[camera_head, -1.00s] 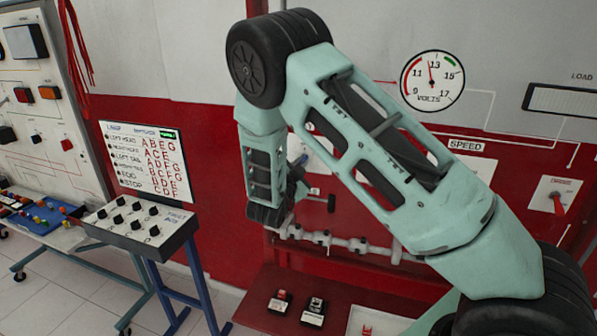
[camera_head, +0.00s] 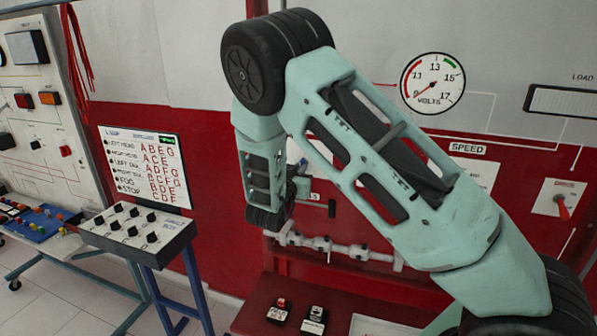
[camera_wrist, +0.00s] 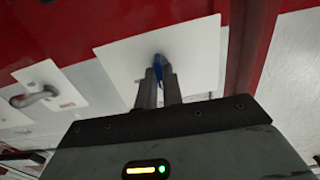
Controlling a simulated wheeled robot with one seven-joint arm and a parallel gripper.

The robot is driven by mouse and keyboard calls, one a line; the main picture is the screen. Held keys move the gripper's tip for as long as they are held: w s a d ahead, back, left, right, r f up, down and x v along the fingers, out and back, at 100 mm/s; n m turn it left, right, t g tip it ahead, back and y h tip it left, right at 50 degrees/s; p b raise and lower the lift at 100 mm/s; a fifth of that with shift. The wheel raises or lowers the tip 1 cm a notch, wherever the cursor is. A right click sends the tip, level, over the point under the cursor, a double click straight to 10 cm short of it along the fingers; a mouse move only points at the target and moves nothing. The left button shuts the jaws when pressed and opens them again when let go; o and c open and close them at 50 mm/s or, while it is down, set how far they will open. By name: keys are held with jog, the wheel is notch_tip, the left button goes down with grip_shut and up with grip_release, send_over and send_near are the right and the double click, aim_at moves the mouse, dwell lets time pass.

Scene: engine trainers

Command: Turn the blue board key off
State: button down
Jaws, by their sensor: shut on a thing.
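The blue key (camera_wrist: 160,66) stands out from a white plate (camera_wrist: 110,62) on the red wall in the wrist view. My gripper (camera_wrist: 158,80) is shut on it, with one finger on each side of its head. The fingers hide most of the key, so its exact angle is hard to read. In the head view my own arm covers the key and the fingertips. A round volts gauge (camera_head: 433,62) on the wall shows its needle at the low end, near 9.
A grey lever (camera_wrist: 36,97) sits on another white plate in the wrist view. In the head view, a red switch (camera_head: 562,205) is at the right, a red shelf (camera_head: 255,310) below my arm, and a fault box stand (camera_head: 140,232) at the left.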

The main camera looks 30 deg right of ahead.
dwell(0.4)
jog(key=c, duration=1.5)
grip_release()
jog(key=shift+c, duration=0.2)
jog(key=b+v, duration=0.6)
jog(key=v, duration=1.1)
jog(key=shift+s+a, duration=0.2)
jog(key=shift+f, duration=0.1)
